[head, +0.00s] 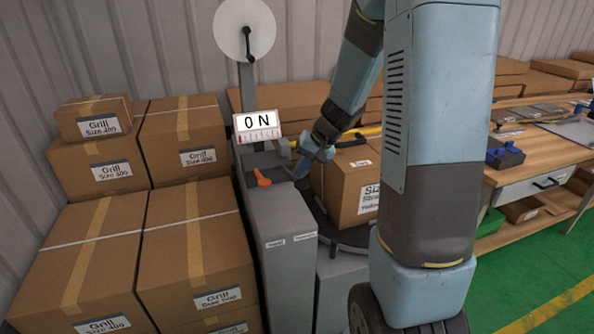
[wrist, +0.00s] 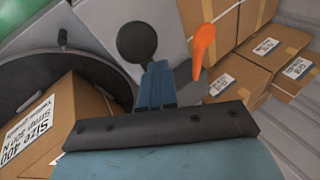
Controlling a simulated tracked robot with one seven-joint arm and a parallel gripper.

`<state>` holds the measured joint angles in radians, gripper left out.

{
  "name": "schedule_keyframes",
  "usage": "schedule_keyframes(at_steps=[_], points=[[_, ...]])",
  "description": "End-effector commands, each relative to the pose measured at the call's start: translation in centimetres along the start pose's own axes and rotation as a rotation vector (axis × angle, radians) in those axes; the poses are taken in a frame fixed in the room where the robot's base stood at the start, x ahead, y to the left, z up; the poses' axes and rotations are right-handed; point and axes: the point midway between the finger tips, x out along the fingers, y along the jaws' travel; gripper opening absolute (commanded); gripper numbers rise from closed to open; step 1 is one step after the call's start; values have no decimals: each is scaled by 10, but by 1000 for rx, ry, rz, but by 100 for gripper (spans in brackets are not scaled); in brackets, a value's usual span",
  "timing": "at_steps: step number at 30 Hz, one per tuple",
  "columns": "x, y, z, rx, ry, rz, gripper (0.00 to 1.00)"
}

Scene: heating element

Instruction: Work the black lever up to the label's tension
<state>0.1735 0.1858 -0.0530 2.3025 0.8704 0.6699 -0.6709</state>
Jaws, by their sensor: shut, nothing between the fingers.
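The black lever's round knob (wrist: 137,42) shows in the wrist view on the grey machine (head: 278,222). My gripper (wrist: 158,72) is shut and empty, its blue fingertips just below the knob; I cannot tell if they touch it. In the head view my gripper (head: 302,167) is low at the machine top, and the black lever is not clearly made out there. The display (head: 257,125) reads "0 N" above a scale. The label (head: 369,197) on the carton begins "Size"; in the wrist view the label (wrist: 30,130) reads "Size 400" and a strap value in N, too blurred to be sure.
An orange lever (head: 262,178) stands beside the black one, also in the wrist view (wrist: 203,45). The carton (head: 345,185) sits on a round dark turntable (head: 352,236). Stacked Grill cartons (head: 90,240) crowd the left. A workbench (head: 545,150) stands right.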

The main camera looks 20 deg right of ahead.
Motion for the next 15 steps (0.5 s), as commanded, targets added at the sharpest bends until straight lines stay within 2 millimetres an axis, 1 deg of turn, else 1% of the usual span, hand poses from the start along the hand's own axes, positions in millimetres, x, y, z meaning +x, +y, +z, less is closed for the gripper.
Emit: schedule_keyframes(at_steps=[15], points=[[4,3,4,1,-2,0,0]])
